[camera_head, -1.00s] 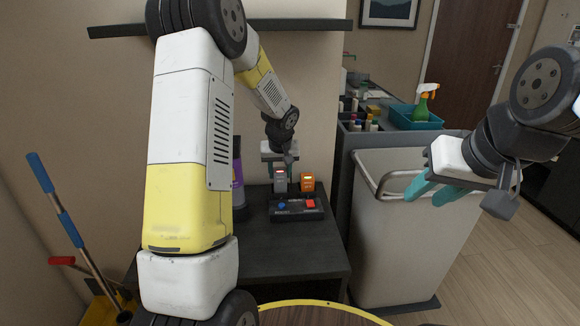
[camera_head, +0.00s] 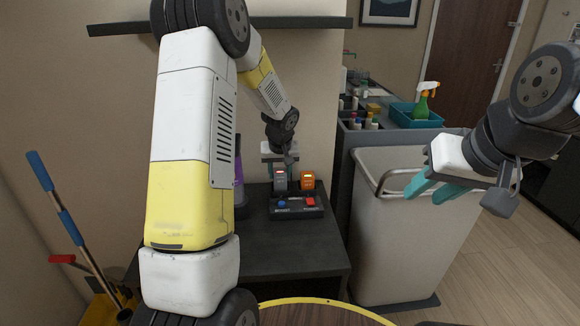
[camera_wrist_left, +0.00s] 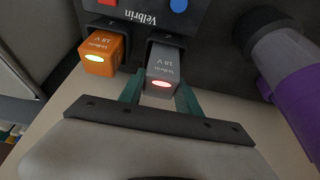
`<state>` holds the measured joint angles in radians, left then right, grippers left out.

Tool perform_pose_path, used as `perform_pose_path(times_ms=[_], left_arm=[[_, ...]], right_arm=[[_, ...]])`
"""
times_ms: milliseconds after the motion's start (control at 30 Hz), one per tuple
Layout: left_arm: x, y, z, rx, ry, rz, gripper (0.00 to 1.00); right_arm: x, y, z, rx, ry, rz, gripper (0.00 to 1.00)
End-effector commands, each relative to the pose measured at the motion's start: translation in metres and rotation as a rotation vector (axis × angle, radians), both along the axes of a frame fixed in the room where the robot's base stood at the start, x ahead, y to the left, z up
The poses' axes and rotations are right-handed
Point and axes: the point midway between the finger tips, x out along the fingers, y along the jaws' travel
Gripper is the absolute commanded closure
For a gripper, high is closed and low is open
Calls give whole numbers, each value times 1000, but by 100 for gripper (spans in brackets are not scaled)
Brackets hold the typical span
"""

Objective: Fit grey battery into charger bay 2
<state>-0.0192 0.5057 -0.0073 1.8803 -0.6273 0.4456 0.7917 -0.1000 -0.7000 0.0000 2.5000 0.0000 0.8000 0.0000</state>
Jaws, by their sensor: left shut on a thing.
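The grey battery (camera_head: 280,182) stands upright at the back of the dark charger (camera_head: 298,208), beside an orange battery (camera_head: 308,181). My left gripper (camera_head: 280,168) is above the charger, its teal fingers shut on the grey battery. In the left wrist view the grey battery (camera_wrist_left: 163,72) sits between the fingers at the bay marked 2, its light glowing red. The orange battery (camera_wrist_left: 103,52) stands in the neighbouring bay with a yellow-green light. I cannot tell whether the grey battery is fully seated. My right gripper (camera_head: 433,190) is open and empty, above the grey bin.
The charger has a blue button (camera_head: 282,203) and a red button (camera_head: 310,201) in front. A purple-labelled bottle (camera_head: 239,180) stands left of it on the dark table (camera_head: 290,253). A large grey bin (camera_head: 400,235) stands to the right. A shelf (camera_head: 300,22) hangs above.

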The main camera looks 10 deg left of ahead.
Motion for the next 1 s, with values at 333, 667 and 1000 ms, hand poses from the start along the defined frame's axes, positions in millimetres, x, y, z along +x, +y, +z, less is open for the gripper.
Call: perform_pose_path(times_ms=[333,667,1000], left_arm=[[0,0,-6,0,-1,0,100],[0,-1,-14,0,-1,-1,100],[0,0,-15,0,-1,0,100]], right_arm=[[0,0,0,0,0,0,64],[0,0,0,0,0,0,64],[0,0,0,0,0,0,64]])
